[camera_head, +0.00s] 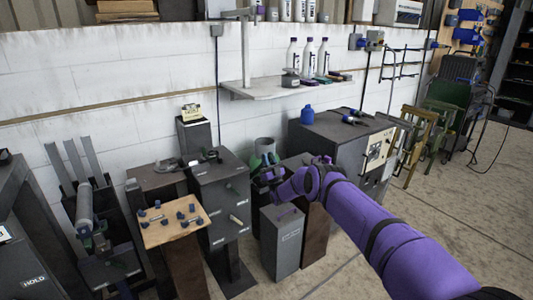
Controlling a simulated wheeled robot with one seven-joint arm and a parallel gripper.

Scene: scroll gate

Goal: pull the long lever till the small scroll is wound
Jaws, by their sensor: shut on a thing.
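My gripper (268,178) is at the end of my purple arm, just right of a dark cabinet (222,195) and above a grey box (285,240). It is shut on a small part that I take for the long lever. The jaws hide most of that part, so its length and angle do not show. I cannot make out the small scroll for sure.
A wooden board (172,222) with blue-headed pegs stands left of the dark cabinet. A green-and-grey object (264,152) is behind my gripper. A dark bench (345,135) with a blue bottle (308,115) stands behind my arm. The floor (440,220) at the right is mostly clear.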

